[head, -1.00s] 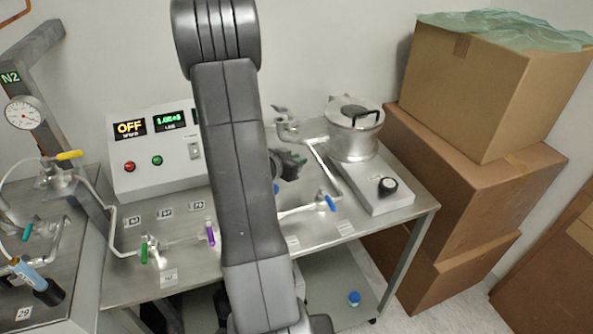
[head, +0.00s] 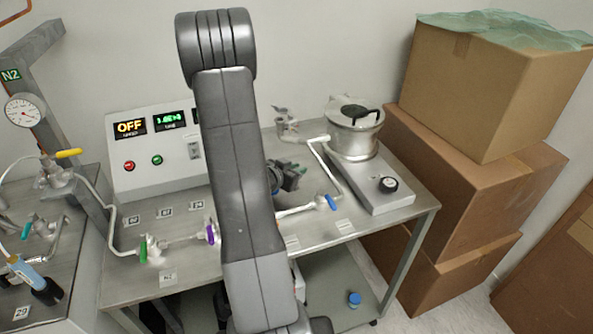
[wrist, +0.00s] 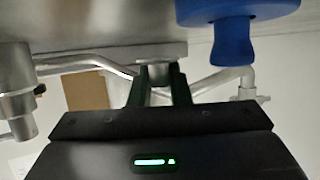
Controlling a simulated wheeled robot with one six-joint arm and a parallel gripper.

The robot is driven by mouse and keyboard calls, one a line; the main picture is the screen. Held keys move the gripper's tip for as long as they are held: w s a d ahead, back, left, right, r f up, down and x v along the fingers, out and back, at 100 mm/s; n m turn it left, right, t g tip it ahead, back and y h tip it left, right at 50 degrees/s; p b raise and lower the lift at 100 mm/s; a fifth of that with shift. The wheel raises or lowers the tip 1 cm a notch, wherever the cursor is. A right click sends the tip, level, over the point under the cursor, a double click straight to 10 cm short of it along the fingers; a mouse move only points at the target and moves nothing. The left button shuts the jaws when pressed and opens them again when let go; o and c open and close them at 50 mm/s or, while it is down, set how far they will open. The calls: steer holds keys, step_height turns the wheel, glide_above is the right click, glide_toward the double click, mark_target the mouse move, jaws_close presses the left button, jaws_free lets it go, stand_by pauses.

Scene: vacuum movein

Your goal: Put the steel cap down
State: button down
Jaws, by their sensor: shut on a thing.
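My gripper (head: 290,175) is low over the steel bench, beside the pipe run and left of the pipe with the blue handle. Its dark fingers (wrist: 163,85) show in the wrist view, close together on a small grey metal piece (wrist: 163,76), which looks like the steel cap. Only part of this piece shows at the fingertips. In the head view I cannot make out the cap, and my arm covers part of the bench. I cannot tell whether the cap touches the bench.
A steel pot (head: 354,135) stands on a plate at the bench's right. A blue handle (head: 332,202) and a purple handle (head: 210,232) sit on the pipes. A control box (head: 150,150) is at the left back. Cardboard boxes (head: 470,160) stand at the right.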

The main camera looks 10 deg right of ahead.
steer(key=c, duration=1.3)
jaws_free()
steer(key=shift+s+f, duration=0.3)
steer(key=shift+f, duration=0.35)
steer(key=shift+c, duration=0.2)
steer(key=shift+r, duration=0.3)
steer(key=v, duration=0.8)
steer(key=r+v, duration=0.1)
steer(key=v, duration=0.3)
steer(key=shift+w, duration=0.35)
steer(key=shift+o, duration=0.2)
